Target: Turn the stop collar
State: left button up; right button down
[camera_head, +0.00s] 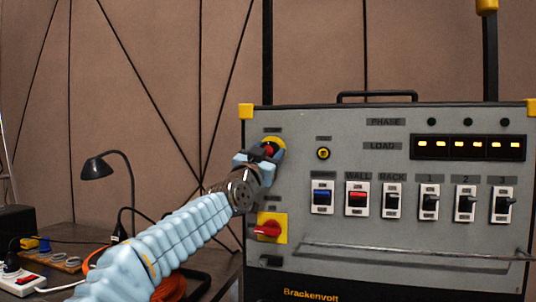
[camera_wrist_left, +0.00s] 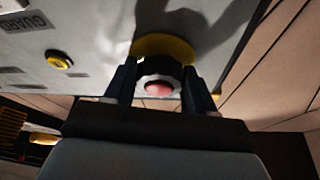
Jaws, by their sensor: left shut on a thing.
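The stop on the panel's upper left has a yellow backing (camera_head: 279,144) and a red button (camera_head: 269,150). My left gripper (camera_head: 261,157) reaches it from the left and covers part of it. In the left wrist view, the yellow backing (camera_wrist_left: 163,44) lies behind a dark stop collar (camera_wrist_left: 157,67) around the red button (camera_wrist_left: 159,89). My left gripper (camera_wrist_left: 159,83) has one finger on each side of the collar and is shut on it. The collar's marking cannot be read. My right gripper is not in view.
The grey panel (camera_head: 360,225) carries a red rotary switch (camera_head: 268,229) on a yellow plate below the stop, a small yellow-ringed button (camera_head: 323,153), several rocker switches and a front rail (camera_head: 400,253). A black lamp (camera_head: 98,167) and an orange cable (camera_head: 172,287) are at left.

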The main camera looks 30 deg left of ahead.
pick_arm(q)
jog(key=shift+a+f+m+h+b, duration=0.15)
jog(key=shift+m+h+b, duration=0.15)
jog(key=shift+m+b, duration=0.65)
jog(key=shift+a+f+m+h+b, duration=0.15)
jog(key=shift+m+h+b, duration=0.25)
jog(key=shift+b, duration=1.05)
jog(key=shift+d+r+m+h+b, duration=0.15)
jog(key=shift+m+h+b, duration=0.3)
jog(key=shift+m, duration=0.5)
jog(key=shift+c, duration=0.3)
jog(key=shift+r+m+g+h, duration=0.25)
jog(key=shift+m+g+h, duration=0.2)
jog(key=shift+m, duration=0.65)
jog(key=shift+s+r+m+g+h+p, duration=0.1)
jog(key=shift+m+g+h+p, duration=0.4)
jog(key=shift+m, duration=1.5)
